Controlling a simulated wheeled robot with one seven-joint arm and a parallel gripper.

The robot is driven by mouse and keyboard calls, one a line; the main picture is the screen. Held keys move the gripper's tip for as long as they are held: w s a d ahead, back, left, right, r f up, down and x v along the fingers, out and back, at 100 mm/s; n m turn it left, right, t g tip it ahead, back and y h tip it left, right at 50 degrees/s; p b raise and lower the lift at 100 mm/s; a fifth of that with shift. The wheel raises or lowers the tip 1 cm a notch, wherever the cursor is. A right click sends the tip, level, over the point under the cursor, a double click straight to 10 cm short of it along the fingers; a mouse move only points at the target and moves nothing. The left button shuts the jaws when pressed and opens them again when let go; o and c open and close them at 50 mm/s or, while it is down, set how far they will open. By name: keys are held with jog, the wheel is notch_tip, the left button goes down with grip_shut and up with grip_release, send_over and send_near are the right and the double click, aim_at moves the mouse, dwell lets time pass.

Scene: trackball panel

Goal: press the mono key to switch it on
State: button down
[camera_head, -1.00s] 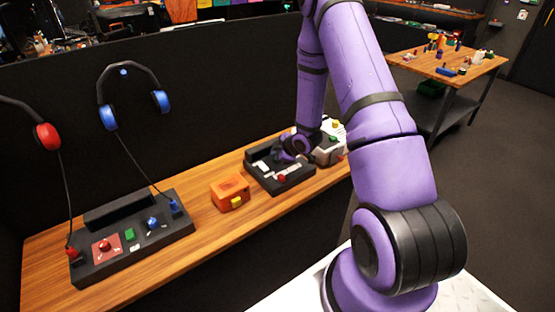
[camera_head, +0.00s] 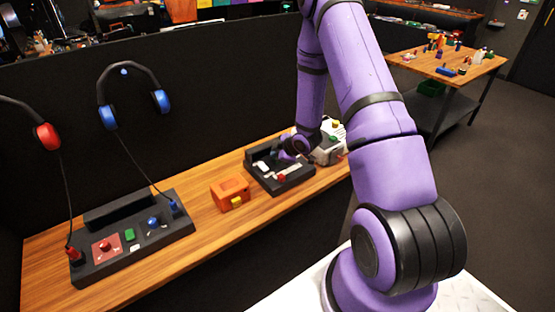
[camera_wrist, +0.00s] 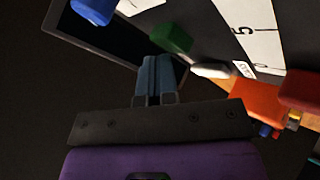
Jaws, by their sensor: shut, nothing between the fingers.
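The dark trackball panel (camera_head: 290,187) sits on the wooden bench, partly hidden behind my arm. My gripper (camera_wrist: 157,60) is shut and empty, low over this panel. In the wrist view a green key (camera_wrist: 170,38) lies just beyond the fingertips; I cannot tell whether they touch. A white key-like piece (camera_wrist: 212,70) lies right of the fingers, beside a small white label (camera_wrist: 243,68) too small to read. A blue knob (camera_wrist: 92,10) is at upper left. A red part (camera_wrist: 300,90) is at the right edge. I cannot read which piece is marked mono.
A second dark panel (camera_head: 120,262) with red, green and blue controls is at far left. A pale device (camera_head: 330,150) stands close on the right. A dark wall with hanging headphones (camera_head: 130,75) rises behind.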

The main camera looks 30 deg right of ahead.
jog(key=shift+f, duration=0.4)
jog(key=shift+r, duration=3.45)
